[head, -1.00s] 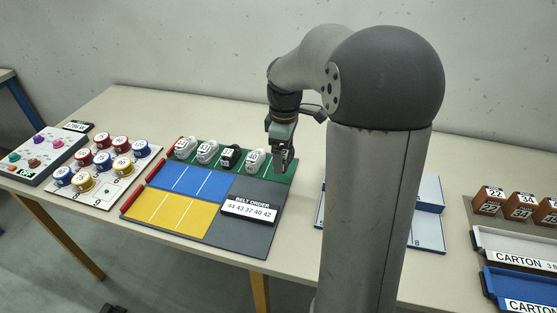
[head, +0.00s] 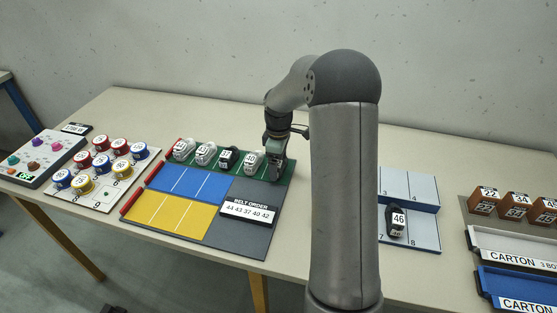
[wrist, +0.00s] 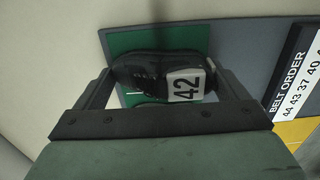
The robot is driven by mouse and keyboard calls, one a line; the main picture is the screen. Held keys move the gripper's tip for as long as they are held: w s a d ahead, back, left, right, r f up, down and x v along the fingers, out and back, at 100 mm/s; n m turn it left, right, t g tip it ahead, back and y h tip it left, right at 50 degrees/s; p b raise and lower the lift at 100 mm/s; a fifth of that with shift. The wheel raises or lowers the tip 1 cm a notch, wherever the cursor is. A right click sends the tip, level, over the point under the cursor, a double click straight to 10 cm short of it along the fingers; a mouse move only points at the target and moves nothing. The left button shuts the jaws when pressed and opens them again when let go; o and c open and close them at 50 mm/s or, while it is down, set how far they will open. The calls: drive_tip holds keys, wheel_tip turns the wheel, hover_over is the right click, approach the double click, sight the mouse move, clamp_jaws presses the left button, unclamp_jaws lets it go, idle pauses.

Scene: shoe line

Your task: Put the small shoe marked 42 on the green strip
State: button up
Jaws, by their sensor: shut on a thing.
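My gripper (head: 274,174) is shut on the small dark shoe marked 42 (wrist: 145,70), with one finger at each end of it in the wrist view. The white label with 42 faces the wrist camera. The shoe is over the right end of the green strip (wrist: 125,41); I cannot tell whether it touches it. In the head view the held shoe is mostly hidden by my gripper. On the green strip (head: 291,170) stand white shoes marked 44 (head: 184,149), 43 (head: 205,154) and 40 (head: 253,161), and a dark shoe (head: 228,159).
The shoe marked 40 is close to the left of my gripper. Blue and yellow strips lie in front, beside a belt order sign (head: 249,211) reading 44 43 37 40 42. A blue-white rack (head: 425,230) holds a dark shoe marked 46 (head: 396,220). Cartons stand at the right.

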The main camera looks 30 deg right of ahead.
drive_tip(key=o, duration=0.7)
drive_tip(key=shift+f, duration=0.1)
drive_tip(key=shift+c, duration=0.2)
wheel_tip(320, 180, up, 12)
drive_tip(key=s+a+r+m, duration=0.2)
drive_tip(key=s+a+m, duration=0.2)
drive_tip(key=s+a, duration=0.75)
drive_tip(key=s+a+f+m, duration=0.2)
drive_tip(key=s+a, duration=0.1)
drive_tip(key=s, duration=0.6)
drive_tip(key=s+a+f+m, duration=0.2)
drive_tip(key=s+m, duration=0.1)
drive_tip(key=s, duration=0.6)
drive_tip(key=shift+s+a+f, duration=0.25)
drive_tip(key=shift+a+f, duration=0.05)
drive_tip(key=shift+a, duration=0.1)
